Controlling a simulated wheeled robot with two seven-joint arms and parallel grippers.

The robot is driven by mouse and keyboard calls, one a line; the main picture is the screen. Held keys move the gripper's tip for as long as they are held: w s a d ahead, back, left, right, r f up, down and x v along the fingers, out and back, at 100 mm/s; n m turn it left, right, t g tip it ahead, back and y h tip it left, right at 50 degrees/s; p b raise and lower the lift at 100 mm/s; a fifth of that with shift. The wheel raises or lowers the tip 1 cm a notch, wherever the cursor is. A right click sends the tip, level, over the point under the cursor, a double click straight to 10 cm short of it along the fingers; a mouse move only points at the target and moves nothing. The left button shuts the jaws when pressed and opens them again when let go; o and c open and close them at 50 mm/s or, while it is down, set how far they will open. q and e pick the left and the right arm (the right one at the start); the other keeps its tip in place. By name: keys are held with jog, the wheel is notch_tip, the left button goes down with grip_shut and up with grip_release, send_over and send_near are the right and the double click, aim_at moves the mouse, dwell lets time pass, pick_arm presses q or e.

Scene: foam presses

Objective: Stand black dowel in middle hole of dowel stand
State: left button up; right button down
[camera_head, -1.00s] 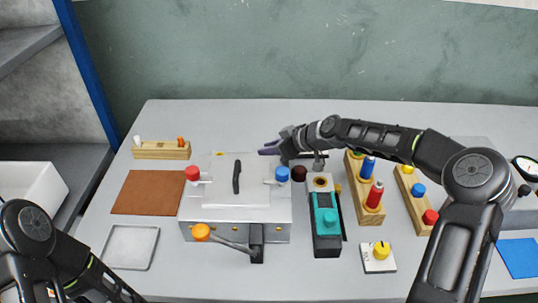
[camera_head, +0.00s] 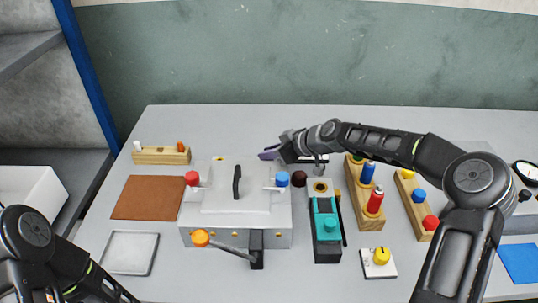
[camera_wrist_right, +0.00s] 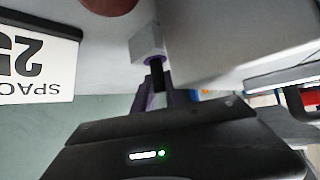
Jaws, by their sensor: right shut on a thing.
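The wooden dowel stand (camera_head: 162,157) lies at the back left of the table, with a white dowel (camera_head: 138,145) at its left end and an orange dowel (camera_head: 181,146) near its right end. My right gripper (camera_head: 268,153) is behind the press, to the right of the stand and apart from it. In the right wrist view its purple fingers (camera_wrist_right: 157,95) are shut on the black dowel (camera_wrist_right: 157,76), seen as a short dark piece. A small grey block (camera_wrist_right: 147,42) shows just beyond the dowel; whether they touch is unclear. My left gripper is out of view.
The metal press (camera_head: 235,210) with a black handle stands between stand and right arm. A brown mat (camera_head: 149,198) and grey tray (camera_head: 130,252) lie at left.

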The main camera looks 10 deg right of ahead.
jog(key=shift+r, duration=0.7)
notch_tip(320, 180, up, 5)
jog(key=shift+f+b, duration=0.1)
jog(key=shift+b, duration=0.65)
jog(key=s+d+b, duration=0.1)
jog(key=s+d, duration=0.2)
jog(key=s, duration=0.1)
jog(key=s+d+b, duration=0.1)
jog(key=s+d, duration=0.3)
jog(key=s+d+b, duration=0.1)
jog(key=s+d, duration=0.3)
jog(key=shift+s+d+r, duration=0.15)
jog(key=shift+s+r, duration=0.05)
jog(key=shift+s, duration=0.05)
jog(key=shift+s+d, duration=0.35)
jog(key=shift+s, duration=0.1)
